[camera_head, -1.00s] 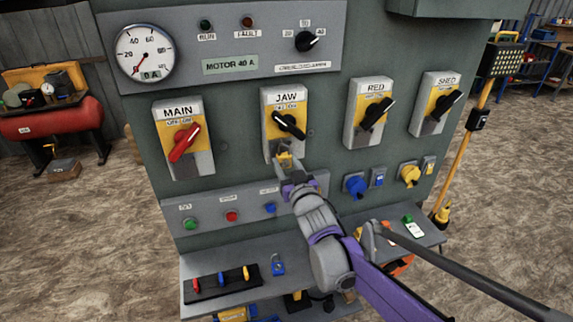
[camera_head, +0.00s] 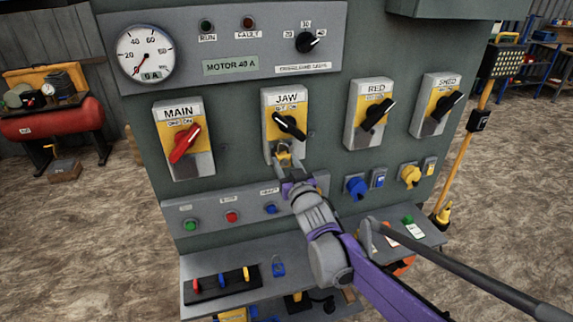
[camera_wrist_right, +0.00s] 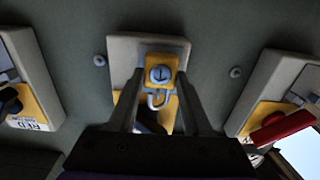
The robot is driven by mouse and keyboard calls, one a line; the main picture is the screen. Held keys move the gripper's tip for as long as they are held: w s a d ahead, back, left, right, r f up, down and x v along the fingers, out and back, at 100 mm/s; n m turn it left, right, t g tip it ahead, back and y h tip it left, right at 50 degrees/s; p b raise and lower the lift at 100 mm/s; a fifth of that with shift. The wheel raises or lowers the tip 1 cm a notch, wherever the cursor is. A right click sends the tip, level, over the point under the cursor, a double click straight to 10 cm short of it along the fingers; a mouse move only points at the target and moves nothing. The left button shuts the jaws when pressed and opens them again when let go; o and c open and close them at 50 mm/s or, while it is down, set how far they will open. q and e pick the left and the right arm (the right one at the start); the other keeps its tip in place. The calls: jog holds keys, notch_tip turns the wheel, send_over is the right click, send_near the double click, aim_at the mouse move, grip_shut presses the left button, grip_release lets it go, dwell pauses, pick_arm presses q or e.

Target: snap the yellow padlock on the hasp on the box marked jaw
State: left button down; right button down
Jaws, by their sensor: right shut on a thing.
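The box marked JAW (camera_head: 270,141) is on the panel, with a black handle (camera_head: 289,125) on a yellow plate, set at a slant. My right gripper (camera_head: 284,158) is at the box's lower end, below the handle. In the right wrist view my right gripper (camera_wrist_right: 160,88) is shut on the yellow padlock (camera_wrist_right: 153,61), a finger on each side. The padlock's grey shackle (camera_wrist_right: 158,104) shows there as a loop. The padlock is in front of the box (camera_wrist_right: 118,50). I cannot tell whether the shackle passes through the hasp. My left gripper is not in view.
Boxes marked MAIN (camera_head: 203,160), RED (camera_head: 353,125) and SHED (camera_head: 421,120) flank the JAW box. Push buttons sit on a strip below. A shelf (camera_head: 232,294) holds a black rack (camera_head: 221,284) of coloured items and a blue padlock (camera_head: 278,268).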

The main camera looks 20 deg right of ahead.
jog(key=shift+w, duration=0.75)
jog(key=shift+c, duration=1.3)
grip_release()
jog(key=shift+s, duration=0.1)
jog(key=s, duration=0.9)
jog(key=shift+d, duration=0.1)
jog(key=s+f+g, duration=0.6)
jog(key=s+f, duration=0.4)
jog(key=s, duration=0.4)
jog(key=s+f+g, duration=0.6)
jog(key=s+f, duration=0.4)
jog(key=s, duration=0.4)
jog(key=shift+s+f+g+h, duration=0.3)
jog(key=shift+f, duration=0.1)
